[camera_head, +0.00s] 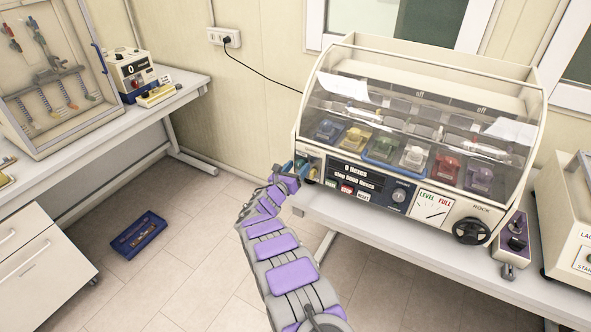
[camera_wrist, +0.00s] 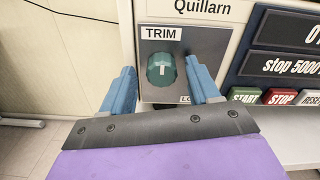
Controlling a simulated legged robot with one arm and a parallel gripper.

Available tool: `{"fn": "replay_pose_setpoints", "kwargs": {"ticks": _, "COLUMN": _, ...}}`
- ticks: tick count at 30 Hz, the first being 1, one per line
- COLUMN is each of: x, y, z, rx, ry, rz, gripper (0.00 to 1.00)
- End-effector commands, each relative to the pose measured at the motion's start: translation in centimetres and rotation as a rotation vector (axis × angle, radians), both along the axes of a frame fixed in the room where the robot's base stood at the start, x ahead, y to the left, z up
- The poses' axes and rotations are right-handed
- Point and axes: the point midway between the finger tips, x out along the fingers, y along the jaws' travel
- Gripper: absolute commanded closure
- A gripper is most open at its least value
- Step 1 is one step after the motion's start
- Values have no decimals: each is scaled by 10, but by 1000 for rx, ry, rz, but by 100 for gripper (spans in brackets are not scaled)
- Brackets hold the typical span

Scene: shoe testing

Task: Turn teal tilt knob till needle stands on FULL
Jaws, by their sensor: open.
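A teal knob (camera_wrist: 161,70) with a white mark pointing up sits on a grey plate under the label TRIM in the wrist view. My gripper (camera_wrist: 159,66) is open, with one blue finger on each side of the knob. I cannot tell whether the fingers touch it. In the head view my gripper (camera_head: 297,167) is at the left end of the machine's front, and the knob is hard to make out there. The gauge (camera_head: 433,206) has a green LEVEL and a red FULL label. Its thin dark needle slants, too small to read exactly.
The machine (camera_head: 330,100) has a clear curved cover over several coloured shoes and stands on a white bench (camera_head: 375,232). START, STOP and RESET buttons (camera_wrist: 283,97) are right of the knob. A black handwheel (camera_head: 472,231) is right of the gauge. A blue tray (camera_head: 139,234) lies on the floor.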

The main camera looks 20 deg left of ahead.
Motion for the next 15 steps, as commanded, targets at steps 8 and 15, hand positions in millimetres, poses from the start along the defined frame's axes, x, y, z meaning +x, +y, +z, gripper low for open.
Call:
{"fn": "replay_pose_setpoints", "kwargs": {"ticks": 8, "x": 0, "y": 0, "z": 0, "rx": 0, "ry": 0, "rz": 0, "gripper": 54}}
{"fn": "replay_pose_setpoints", "kwargs": {"ticks": 15, "x": 0, "y": 0, "z": 0, "rx": 0, "ry": 1, "rz": 1, "gripper": 77}}
